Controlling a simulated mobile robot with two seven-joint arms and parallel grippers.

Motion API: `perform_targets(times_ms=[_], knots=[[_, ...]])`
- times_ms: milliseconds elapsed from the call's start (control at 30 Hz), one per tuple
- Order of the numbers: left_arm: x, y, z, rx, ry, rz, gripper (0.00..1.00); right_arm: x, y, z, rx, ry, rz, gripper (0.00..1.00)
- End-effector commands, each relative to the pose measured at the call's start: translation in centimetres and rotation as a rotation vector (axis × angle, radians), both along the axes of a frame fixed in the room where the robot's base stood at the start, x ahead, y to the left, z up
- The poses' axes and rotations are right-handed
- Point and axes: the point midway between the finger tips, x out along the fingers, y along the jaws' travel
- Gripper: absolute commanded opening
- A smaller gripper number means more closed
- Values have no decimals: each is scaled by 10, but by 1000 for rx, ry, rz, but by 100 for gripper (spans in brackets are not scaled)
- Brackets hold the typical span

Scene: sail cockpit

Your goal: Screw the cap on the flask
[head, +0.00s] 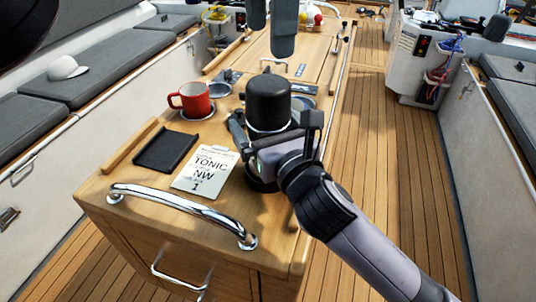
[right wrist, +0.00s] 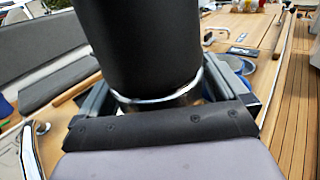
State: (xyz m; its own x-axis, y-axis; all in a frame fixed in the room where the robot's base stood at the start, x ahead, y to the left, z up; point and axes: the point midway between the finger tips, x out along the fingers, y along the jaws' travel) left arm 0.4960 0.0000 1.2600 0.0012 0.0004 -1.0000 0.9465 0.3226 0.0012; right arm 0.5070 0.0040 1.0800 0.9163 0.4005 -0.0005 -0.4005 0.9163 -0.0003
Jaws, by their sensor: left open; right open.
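The flask (head: 262,184) stands upright on the wooden cockpit table, its dark lower body mostly hidden behind my right gripper. A large black cap (head: 268,100) sits over its silver neck ring (head: 270,129); I cannot tell whether it is threaded tight. The cap fills the upper middle of the right wrist view (right wrist: 140,45), with the silver ring (right wrist: 160,98) below it. My right gripper (head: 274,134) is open, with one finger on each side of the flask around ring height. My left gripper (head: 270,36) is open and empty at the top, pointing down above and beyond the cap.
A red mug (head: 194,99), a black tray (head: 165,149) and a white card (head: 206,172) lie left of the flask. A chrome rail (head: 183,199) edges the table front. Grey-cushioned benches (head: 95,73) flank the cockpit. The wooden floor at right is clear.

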Motion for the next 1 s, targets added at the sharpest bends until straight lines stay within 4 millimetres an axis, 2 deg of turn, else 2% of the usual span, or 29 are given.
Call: perform_targets(times_ms=[500, 700, 1000], knots=[[0, 0, -6, 0, 0, 0, 100, -57, -24, -1, -1, 1, 1, 100], [0, 0, -6, 0, 0, 0, 100, -63, -28, 0, 0, 0, 0, 100], [0, 0, -6, 0, 0, 0, 100, -63, -28, 0, 0, 0, 0, 100]])
